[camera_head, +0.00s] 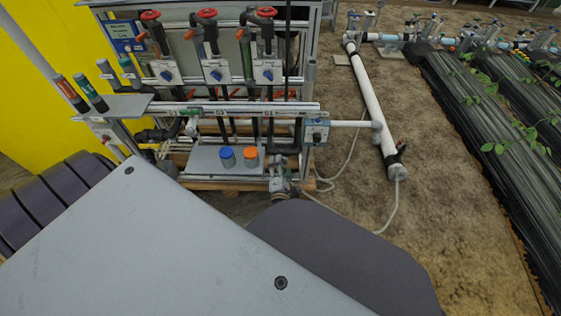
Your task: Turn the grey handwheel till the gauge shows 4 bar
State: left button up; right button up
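The fertigation skid (250,107) stands ahead, at the upper left of the head view. I cannot pick out the grey handwheel with certainty; a small grey fitting (279,178) sits low at the skid's right end, too small to tell. No gauge dial is readable in this view. A grey-blue box (317,130) with a dark knob is fixed at the right end of the rail. Three red handwheels (207,13) top the vertical pipes. Neither of my grippers is in view.
A blue-capped (227,153) and an orange-capped container (250,153) sit on the skid's grey shelf (202,160). A white pipe (368,95) and a thin hose (387,219) lie right of it. Planted black-covered beds (480,130) are farther right. Bare floor (440,215) lies between.

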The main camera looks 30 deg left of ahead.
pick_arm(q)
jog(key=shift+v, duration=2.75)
